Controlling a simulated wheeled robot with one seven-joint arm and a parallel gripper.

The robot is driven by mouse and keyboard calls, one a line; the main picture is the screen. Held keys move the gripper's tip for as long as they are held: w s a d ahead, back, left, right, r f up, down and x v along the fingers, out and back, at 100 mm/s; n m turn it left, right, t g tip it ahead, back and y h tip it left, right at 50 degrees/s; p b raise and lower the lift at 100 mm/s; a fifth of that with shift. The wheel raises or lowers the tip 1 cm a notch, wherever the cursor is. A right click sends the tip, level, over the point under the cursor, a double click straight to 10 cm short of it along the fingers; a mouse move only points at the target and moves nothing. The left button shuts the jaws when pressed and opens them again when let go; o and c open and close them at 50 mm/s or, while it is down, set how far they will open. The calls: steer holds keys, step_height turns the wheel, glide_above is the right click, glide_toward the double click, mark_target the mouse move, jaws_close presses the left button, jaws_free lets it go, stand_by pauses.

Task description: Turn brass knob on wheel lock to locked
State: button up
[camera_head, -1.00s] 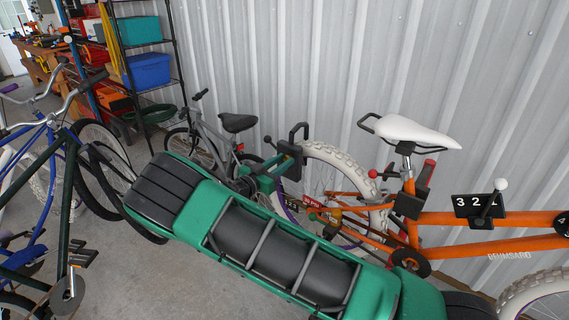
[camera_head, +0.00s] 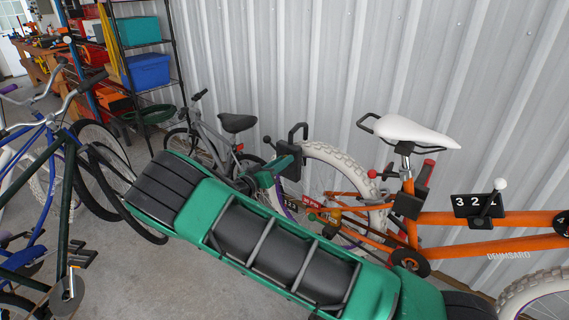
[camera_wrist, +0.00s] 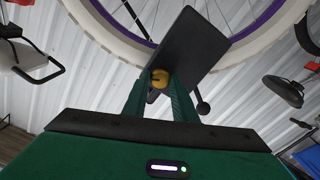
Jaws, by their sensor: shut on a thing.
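The wheel lock (camera_head: 287,158) is a dark box with a black shackle, by the white-tyred rear wheel of the orange bike. In the wrist view the lock (camera_wrist: 190,45) shows as a dark tilted plate in front of the wheel. The brass knob (camera_wrist: 160,77) sits at its lower left edge, between my fingertips. My gripper (camera_wrist: 160,86) is shut on the knob, a green finger on each side. In the head view my gripper (camera_head: 264,175) is against the lock's lower left, and the knob is hidden there. Any lock marking is unreadable.
A short lever with a black ball (camera_wrist: 203,107) sticks out beside the lock. The orange bike (camera_head: 440,220) carries a number box (camera_head: 478,205) with a white-knobbed lever. A grey bike (camera_head: 213,145) stands behind, against the metal wall (camera_head: 270,60). Blue and green bikes crowd the left.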

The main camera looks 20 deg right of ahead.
steer(key=n, duration=0.3)
steer(key=a+n, duration=0.1)
steer(key=n, duration=0.2)
steer(key=shift+w+f+n, duration=0.15)
steer(key=shift+n, duration=0.25)
steer(key=n, duration=0.4)
steer(key=shift+f, duration=0.15)
steer(key=shift+n, duration=1.1)
steer(key=shift+d, duration=0.1)
steer(key=o, duration=1)
steer(key=shift+d+f, duration=0.1)
steer(key=v, duration=1)
steer(key=shift+s+a, duration=0.2)
steer(key=shift+a, duration=0.1)
